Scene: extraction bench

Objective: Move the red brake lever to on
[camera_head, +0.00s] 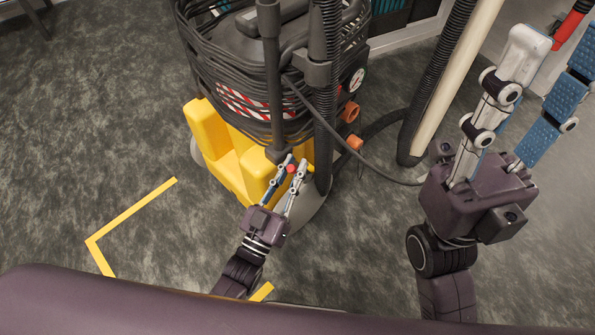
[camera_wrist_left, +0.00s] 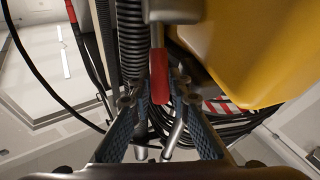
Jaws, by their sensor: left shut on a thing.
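The red brake lever (camera_wrist_left: 158,78) hangs between the two blue-padded fingers of my left gripper (camera_wrist_left: 160,88) in the left wrist view. In the head view only a small red bit of the lever (camera_head: 291,169) shows between the fingertips of the left gripper (camera_head: 290,163), low on the front of the machine. The left gripper is shut on the lever. The lever's upper mount is hidden by the machine's pipes in the head view. My right gripper (camera_head: 560,48) is open at the right, away from the lever, with its fingers wide apart.
The extraction machine (camera_head: 225,150) has a yellow base and coiled black hoses (camera_head: 205,60). A black corrugated hose (camera_head: 440,80) and a pale pipe (camera_head: 458,75) stand between the machine and my right gripper. Grey floor with yellow tape (camera_head: 130,207) is clear at the left.

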